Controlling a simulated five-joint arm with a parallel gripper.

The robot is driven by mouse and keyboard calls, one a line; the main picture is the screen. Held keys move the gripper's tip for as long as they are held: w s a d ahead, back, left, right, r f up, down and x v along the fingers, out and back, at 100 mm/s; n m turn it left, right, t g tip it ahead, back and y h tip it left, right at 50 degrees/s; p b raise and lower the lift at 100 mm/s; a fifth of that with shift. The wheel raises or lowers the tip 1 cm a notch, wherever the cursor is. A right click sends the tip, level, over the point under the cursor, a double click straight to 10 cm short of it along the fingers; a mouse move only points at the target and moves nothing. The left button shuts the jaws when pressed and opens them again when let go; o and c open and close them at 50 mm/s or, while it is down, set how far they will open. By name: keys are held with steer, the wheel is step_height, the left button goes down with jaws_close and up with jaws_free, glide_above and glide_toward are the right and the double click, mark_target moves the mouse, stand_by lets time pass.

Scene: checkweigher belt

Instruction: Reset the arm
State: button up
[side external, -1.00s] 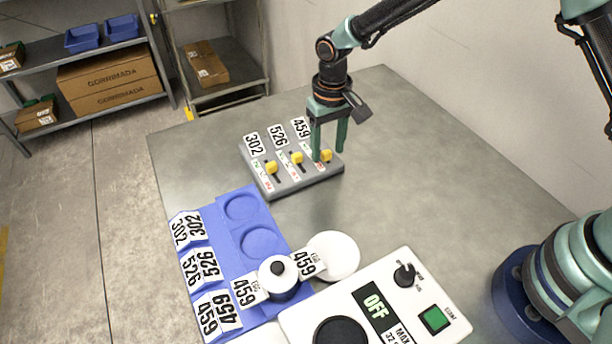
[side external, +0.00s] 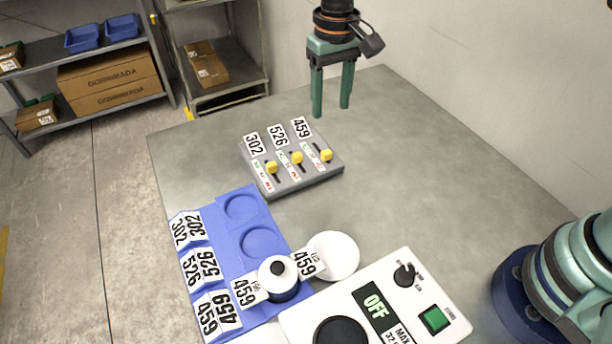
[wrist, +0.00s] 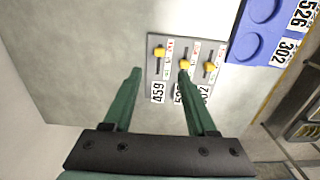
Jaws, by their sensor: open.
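My gripper (side external: 332,108) is open and empty, raised above the table behind the switch box. Its two green fingers point down and are clear of everything. In the wrist view my gripper (wrist: 163,72) shows its fingers apart, with the box beyond them. The grey switch box (side external: 300,182) carries three yellow sliders labelled 302, 526 and 459. It also shows in the wrist view (wrist: 172,42), with part of the labels hidden behind a finger.
A blue tray (side external: 226,229) with round recesses and numbered tags lies at the front left. A white weight-like object tagged 459 (side external: 278,290) sits at its near end. A white round plate (side external: 340,256) and a white panel reading OFF (side external: 410,268) stand beside it. The table's right middle is clear.

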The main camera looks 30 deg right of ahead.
steer(key=s+d+r+t, duration=0.3)
steer(key=s+d+r, duration=0.3)
steer(key=d+r, duration=0.3)
steer(key=s+d+r+t, duration=0.1)
steer(key=s+d+t, duration=0.1)
steer(key=s+d, duration=0.5)
steer(key=shift+s+d+t, duration=0.25)
steer(key=shift+s+t, duration=0.05)
steer(key=shift+s, duration=0.85)
stand_by(0.7)
